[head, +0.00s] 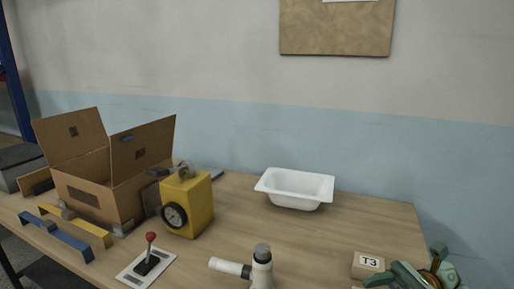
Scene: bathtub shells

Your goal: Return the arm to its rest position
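A white bathtub shell (296,188) sits upright and empty on the wooden table (335,232), towards its back edge. Neither of my arms is clearly visible in the head view. My left and right grippers are not in view, so I cannot see what they hold. The area around the shell is clear of any gripper.
An open cardboard box (97,195) and a yellow case (187,204) stand at the left. Blue (57,238) and yellow (80,226) bars, a red-knobbed joystick (149,258), a white pipe piece (246,268), a T3 box (368,264) and a teal tool (432,275) line the front.

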